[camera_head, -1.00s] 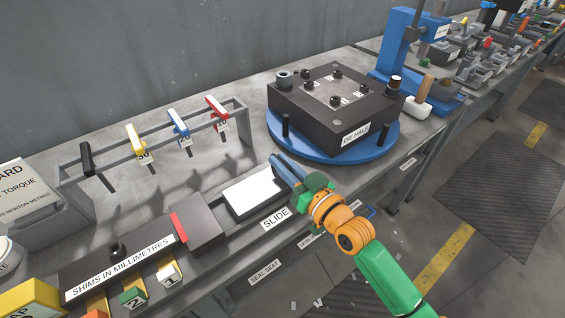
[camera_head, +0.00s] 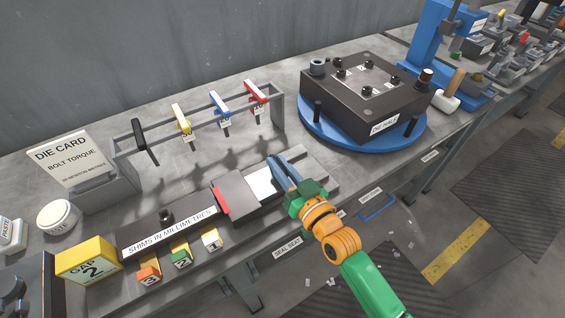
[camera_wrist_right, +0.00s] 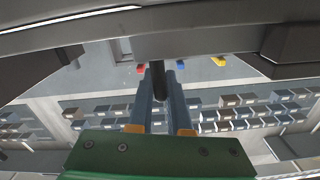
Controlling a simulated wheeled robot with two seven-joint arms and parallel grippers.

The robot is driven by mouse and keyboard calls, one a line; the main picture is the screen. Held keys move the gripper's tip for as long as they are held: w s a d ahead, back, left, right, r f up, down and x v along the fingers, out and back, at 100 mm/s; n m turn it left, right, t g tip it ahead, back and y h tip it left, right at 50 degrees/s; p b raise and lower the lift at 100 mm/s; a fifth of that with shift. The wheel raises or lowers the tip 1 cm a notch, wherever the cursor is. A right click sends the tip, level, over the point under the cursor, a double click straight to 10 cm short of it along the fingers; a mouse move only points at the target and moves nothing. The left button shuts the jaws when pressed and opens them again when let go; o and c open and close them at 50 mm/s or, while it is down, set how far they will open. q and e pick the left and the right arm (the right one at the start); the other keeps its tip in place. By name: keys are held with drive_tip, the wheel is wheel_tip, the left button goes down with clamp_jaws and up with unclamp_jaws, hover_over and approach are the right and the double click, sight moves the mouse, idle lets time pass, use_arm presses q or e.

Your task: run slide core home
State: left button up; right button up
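The slide core (camera_head: 262,183), a low block with a bright, glossy top, lies in the slide track on the bench in the head view. Its left end meets a dark grey block (camera_head: 240,194) with a red strip (camera_head: 222,200) on its left side. My right gripper (camera_head: 281,172) is at the slide core's right end, its blue-grey fingers reaching down there. In the right wrist view a dark upright post (camera_wrist_right: 158,80) fills the narrow gap between the fingers; it appears to be the slide core's handle. My left gripper is not in view.
A dark die half (camera_head: 365,100) on a blue turntable (camera_head: 408,138) stands to the right. A rack with coloured-handled tools (camera_head: 222,108) stands behind. Labelled shim blocks (camera_head: 181,258) and a die card (camera_head: 72,160) are to the left.

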drive_tip(key=o, duration=0.4)
drive_tip(key=shift+s+a+f, duration=0.1)
drive_tip(key=shift+a+f, duration=0.05)
drive_tip(key=shift+a, duration=0.05)
drive_tip(key=shift+c, duration=0.2)
drive_tip(key=shift+o, duration=0.3)
drive_tip(key=shift+a, duration=0.2)
drive_tip(key=shift+s+d, duration=0.1)
drive_tip(key=shift+d, duration=0.05)
drive_tip(key=v, duration=0.7)
